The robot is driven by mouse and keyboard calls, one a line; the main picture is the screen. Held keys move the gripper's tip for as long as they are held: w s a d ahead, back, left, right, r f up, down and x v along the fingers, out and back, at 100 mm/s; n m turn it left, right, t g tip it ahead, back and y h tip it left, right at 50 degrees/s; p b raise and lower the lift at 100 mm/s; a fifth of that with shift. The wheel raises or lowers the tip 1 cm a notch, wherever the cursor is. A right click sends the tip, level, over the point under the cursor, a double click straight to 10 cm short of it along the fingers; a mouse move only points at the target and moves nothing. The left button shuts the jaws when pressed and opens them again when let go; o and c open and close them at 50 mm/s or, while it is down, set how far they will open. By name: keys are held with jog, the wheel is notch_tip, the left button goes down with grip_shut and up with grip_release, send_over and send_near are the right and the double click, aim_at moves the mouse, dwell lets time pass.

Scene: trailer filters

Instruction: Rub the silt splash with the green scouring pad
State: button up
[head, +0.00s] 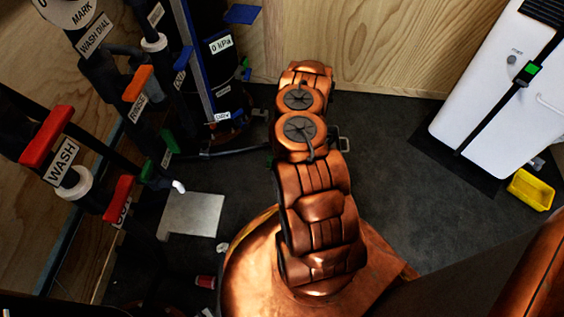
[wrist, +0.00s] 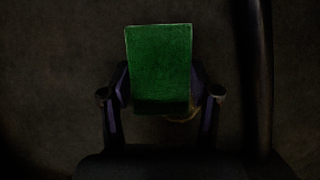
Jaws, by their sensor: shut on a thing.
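In the wrist view the green scouring pad (wrist: 160,65) is held flat between the two fingers of my gripper (wrist: 160,88). The fingers press on its left and right sides. A small tan-brown patch (wrist: 184,118) shows on the dark floor just below the pad's lower right edge. It looks like the silt splash, mostly hidden by the pad. I cannot tell whether the pad touches the floor. In the head view my arm hides most of the gripper, and the splash is not visible there.
A dark hose (wrist: 260,75) runs along the right in the wrist view. In the head view, valve pipes with labelled handles (head: 47,135) stand at left, a grey plate (head: 192,214) lies on the floor, and a white unit (head: 500,90) and yellow tray (head: 530,189) are at right.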

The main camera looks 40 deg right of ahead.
jog(key=shift+w+a+b, duration=0.5)
jog(key=shift+w+a, duration=0.75)
jog(key=shift+w, duration=0.1)
jog(key=shift+w+d+p, duration=0.35)
jog(key=shift+d+p, duration=0.25)
jog(key=shift+p, duration=0.25)
jog(key=shift+w+d, duration=0.3)
jog(key=shift+s+d+r+p, duration=0.1)
jog(key=shift+s+d+p, duration=0.3)
jog(key=shift+s+d, duration=0.9)
jog(key=shift+s+d+p, duration=0.35)
jog(key=shift+s+d, duration=0.65)
jog(key=shift+s, duration=0.45)
jog(key=shift+s+d, duration=1.2)
jog(key=shift+s, duration=0.2)
